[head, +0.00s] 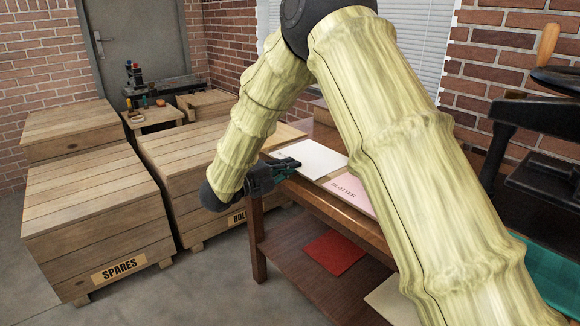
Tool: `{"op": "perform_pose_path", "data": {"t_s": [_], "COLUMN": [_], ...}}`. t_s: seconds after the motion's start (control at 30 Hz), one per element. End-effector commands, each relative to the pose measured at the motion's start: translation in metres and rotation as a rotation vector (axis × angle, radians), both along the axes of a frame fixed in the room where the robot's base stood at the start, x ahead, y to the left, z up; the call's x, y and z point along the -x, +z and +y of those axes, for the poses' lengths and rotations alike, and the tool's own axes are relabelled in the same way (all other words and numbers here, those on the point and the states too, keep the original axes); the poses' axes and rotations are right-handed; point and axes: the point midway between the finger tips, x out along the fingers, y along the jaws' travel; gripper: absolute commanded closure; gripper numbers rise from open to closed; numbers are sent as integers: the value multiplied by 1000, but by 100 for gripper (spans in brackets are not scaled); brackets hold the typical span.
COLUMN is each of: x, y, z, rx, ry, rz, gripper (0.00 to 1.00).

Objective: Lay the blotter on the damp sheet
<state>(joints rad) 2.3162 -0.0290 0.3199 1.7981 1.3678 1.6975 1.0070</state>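The pink blotter (345,188), marked BLOTTER, lies flat on the wooden table (318,199); my arm hides its right part. A white sheet (312,158) lies just behind and left of it, its left corner behind my gripper; I cannot tell by sight whether it is damp. My gripper (290,166) is at the table's left end, beside the white sheet's near left edge and left of the blotter. No object shows in it. The fingers are small and dark, and I cannot tell how far apart they are.
A red sheet (334,252) and a cream piece (391,301) lie on the lower shelf. A black press (540,150) stands at the right. Wooden crates, one marked SPARES (95,215), fill the left. A small bench (153,116) with tools stands behind.

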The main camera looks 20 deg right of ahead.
Motion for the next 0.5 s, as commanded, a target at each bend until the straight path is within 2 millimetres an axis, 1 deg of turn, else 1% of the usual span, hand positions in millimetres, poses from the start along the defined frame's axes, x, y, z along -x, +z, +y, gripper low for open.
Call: {"op": "perform_pose_path", "data": {"t_s": [0.13, 0.3, 0.37, 0.5], "x": [0, 0, 0, 0], "y": [5, 25, 30, 30], "z": [0, 0, 0, 0], "rx": [0, 1, 0, 0], "ry": [0, 0, 0, 0], "rz": [-1, -1, -1, 1], "gripper": [100, 100, 100, 100]}}
